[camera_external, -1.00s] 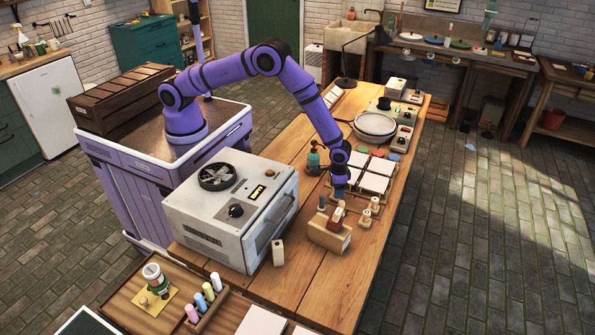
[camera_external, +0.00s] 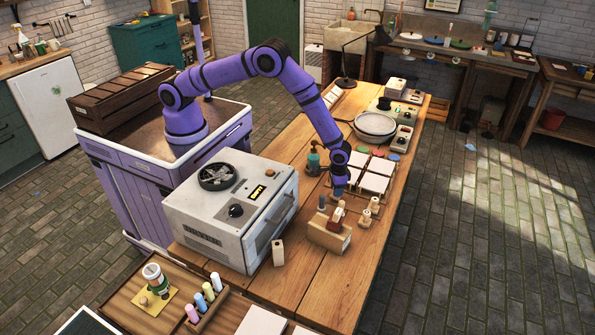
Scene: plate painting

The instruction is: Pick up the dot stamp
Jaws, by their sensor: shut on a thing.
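Several small wooden stamps stand in a cluster near the right edge of the long wooden table (camera_external: 318,290). My gripper (camera_external: 339,194) points straight down at this cluster, at the end of my purple arm. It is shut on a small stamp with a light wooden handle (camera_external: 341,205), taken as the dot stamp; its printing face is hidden. Beside it are a reddish-brown block (camera_external: 335,219) on a pale wooden box (camera_external: 329,236), and two pale stamps, one nearer (camera_external: 365,217) and one farther (camera_external: 375,205). Whether the held stamp is clear of its support cannot be told.
A white kiln-like oven (camera_external: 232,212) stands to the left of the stamps. White square tiles (camera_external: 371,186) lie just behind them, with a round white bowl (camera_external: 375,127) farther back. A green bottle (camera_external: 313,160) stands behind left. The table in front is mostly clear.

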